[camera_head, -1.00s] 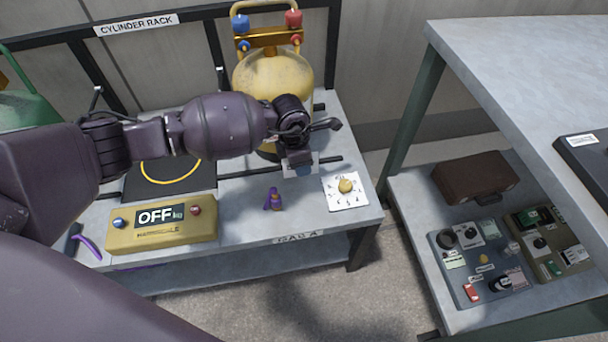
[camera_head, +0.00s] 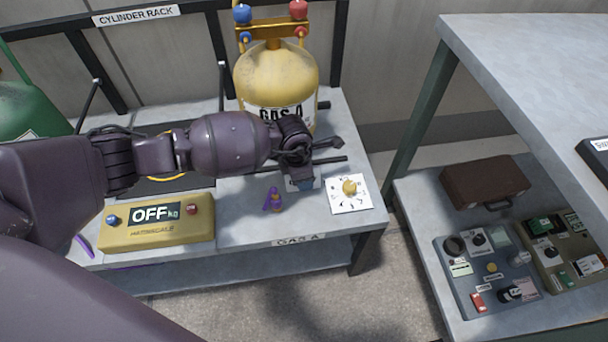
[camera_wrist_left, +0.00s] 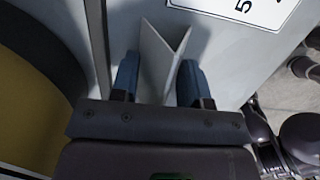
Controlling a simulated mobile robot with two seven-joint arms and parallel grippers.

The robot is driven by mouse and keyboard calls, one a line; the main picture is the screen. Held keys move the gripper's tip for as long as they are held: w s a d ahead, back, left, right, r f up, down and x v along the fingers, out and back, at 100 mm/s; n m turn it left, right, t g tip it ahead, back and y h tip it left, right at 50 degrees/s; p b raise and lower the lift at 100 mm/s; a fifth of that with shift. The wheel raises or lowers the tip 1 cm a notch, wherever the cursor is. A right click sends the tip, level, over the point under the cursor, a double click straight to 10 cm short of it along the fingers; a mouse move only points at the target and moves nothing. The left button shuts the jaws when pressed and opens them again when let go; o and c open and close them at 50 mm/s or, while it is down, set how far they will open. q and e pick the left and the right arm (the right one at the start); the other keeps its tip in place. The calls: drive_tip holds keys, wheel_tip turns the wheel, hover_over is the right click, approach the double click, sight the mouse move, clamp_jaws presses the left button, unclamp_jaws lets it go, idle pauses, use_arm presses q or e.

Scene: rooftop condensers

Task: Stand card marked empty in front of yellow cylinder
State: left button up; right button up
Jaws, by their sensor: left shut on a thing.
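The yellow cylinder (camera_head: 272,78) labelled GAS A stands on the grey rack shelf, with blue and red valve knobs on top. My left gripper (camera_head: 303,182) is low over the shelf, in front of the cylinder and slightly to its right. In the left wrist view, my left gripper (camera_wrist_left: 157,85) is shut on a pale folded card (camera_wrist_left: 160,58) between its blue fingertips. The card's marking is not readable, and I cannot tell whether its lower edge touches the shelf. The cylinder's curved side (camera_wrist_left: 28,105) shows at the left of that view. My right gripper is not in view.
A white dial sheet (camera_head: 335,204) with a yellow knob lies right of my gripper. A yellow scale (camera_head: 157,232) reading OFF stands to the left. A side table (camera_head: 530,60) stands at right.

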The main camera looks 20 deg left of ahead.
use_arm(q)
drive_tip(key=o, duration=0.7)
drive_tip(key=shift+c, duration=0.2)
drive_tip(key=shift+o, duration=1.4)
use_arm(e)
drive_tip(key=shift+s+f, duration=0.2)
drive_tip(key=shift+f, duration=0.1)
use_arm(q)
drive_tip(key=shift+r, duration=0.5)
drive_tip(key=r, duration=0.1)
drive_tip(key=r+p, duration=0.1)
drive_tip(key=r, duration=0.1)
drive_tip(key=r+p, duration=0.1)
drive_tip(key=shift+a+r, duration=0.35)
drive_tip(key=shift+r, duration=0.05)
drive_tip(key=r, duration=0.1)
drive_tip(key=r+p, duration=0.1)
drive_tip(key=r, duration=0.3)
drive_tip(key=shift+s+a+r+p, duration=0.1)
drive_tip(key=shift+s+a+p, duration=0.2)
drive_tip(key=shift+s+p, duration=0.05)
drive_tip(key=shift+s+a+r, duration=0.1)
drive_tip(key=shift+s+r, duration=0.05)
drive_tip(key=shift+r, duration=0.35)
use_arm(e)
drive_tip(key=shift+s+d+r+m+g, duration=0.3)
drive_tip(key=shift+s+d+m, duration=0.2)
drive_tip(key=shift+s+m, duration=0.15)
